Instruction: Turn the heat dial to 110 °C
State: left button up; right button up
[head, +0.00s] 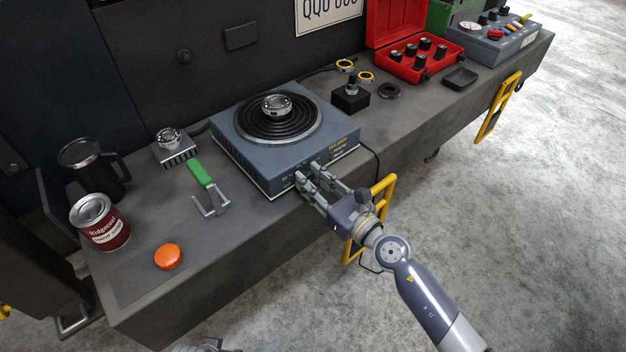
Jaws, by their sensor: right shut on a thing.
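The blue-grey hot plate (229,140) stands on the bench with a round black coil burner on top. A silver ring-shaped part (277,105) sits on the coil. My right gripper (307,180) is at the front face of the hot plate, its fingers shut on the heat dial. The fingers hide the dial, and its setting cannot be read. A small bit of my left gripper (207,346) shows at the bottom edge; its fingers are mostly cut off.
A green-handled puller (201,173), orange cap (168,256), red-labelled can (100,222) and black mug (92,165) stand left. A black block (350,99) and open red case (430,61) are right. A yellow handle (384,187) is near my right gripper.

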jog(key=m+p, duration=0.1)
jog(key=m, duration=0.3)
jog(key=shift+p, duration=0.35)
pick_arm(q)
jog(key=s+f, duration=0.4)
jog(key=f, duration=0.4)
jog(key=shift+a+f+g+p, duration=0.15)
jog(key=shift+a+g+p, duration=0.15)
jog(key=shift+p, duration=0.15)
pick_arm(e)
jog(key=shift+d+m, duration=0.1)
jog(key=shift+m, duration=1.5)
pick_arm(q)
jog(key=shift+s, duration=0.1)
pick_arm(e)
jog(key=o, duration=1.1)
jog(key=shift+c, duration=0.2)
jog(key=shift+f, duration=0.1)
